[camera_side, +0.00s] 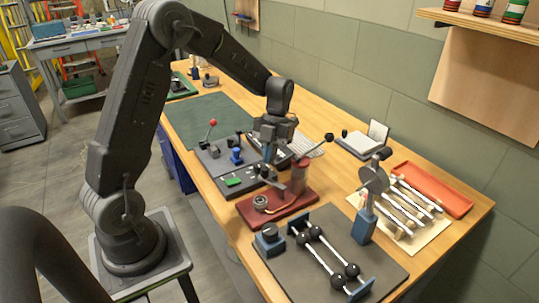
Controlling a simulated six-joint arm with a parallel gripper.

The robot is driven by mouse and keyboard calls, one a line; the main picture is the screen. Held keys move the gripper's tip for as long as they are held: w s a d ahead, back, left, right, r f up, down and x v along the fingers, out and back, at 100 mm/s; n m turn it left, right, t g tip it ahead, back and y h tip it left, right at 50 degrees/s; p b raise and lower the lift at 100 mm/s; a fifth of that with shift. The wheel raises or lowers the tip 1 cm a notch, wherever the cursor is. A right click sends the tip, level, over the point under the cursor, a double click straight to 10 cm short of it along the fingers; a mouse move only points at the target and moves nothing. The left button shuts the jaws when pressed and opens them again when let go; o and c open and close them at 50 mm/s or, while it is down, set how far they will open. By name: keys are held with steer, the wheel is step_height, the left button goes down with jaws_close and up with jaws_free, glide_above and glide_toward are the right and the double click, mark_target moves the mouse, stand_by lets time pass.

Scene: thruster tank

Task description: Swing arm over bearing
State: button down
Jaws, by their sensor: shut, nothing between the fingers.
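A dark red base (283,211) stands on the near half of the bench. A small round metal bearing (260,201) sits on its left part. A reddish post (300,178) rises from the right part of the base. A dark arm (269,175) reaches left from near the post, above and behind the bearing. A rod with a black ball knob (329,136) slants up to the right near the post. My gripper (270,157) points down behind and left of the post, shut and empty. Whether its fingertips touch the arm cannot be told.
A grey panel with a red-knobbed lever and a green block (232,182) lies left of the base. A dark mat with a ball-ended rod frame (330,256) lies in front. A blue-handled disc tool (364,218), several metal rods (412,205) and an orange tray (432,189) are at right.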

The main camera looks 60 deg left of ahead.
stand_by(0.4)
steer(key=shift+s+n, duration=0.3)
steer(key=shift+n, duration=0.5)
steer(key=shift+s+n+t+h, duration=0.4)
steer(key=shift+n+h, duration=0.1)
steer(key=shift+n, duration=0.4)
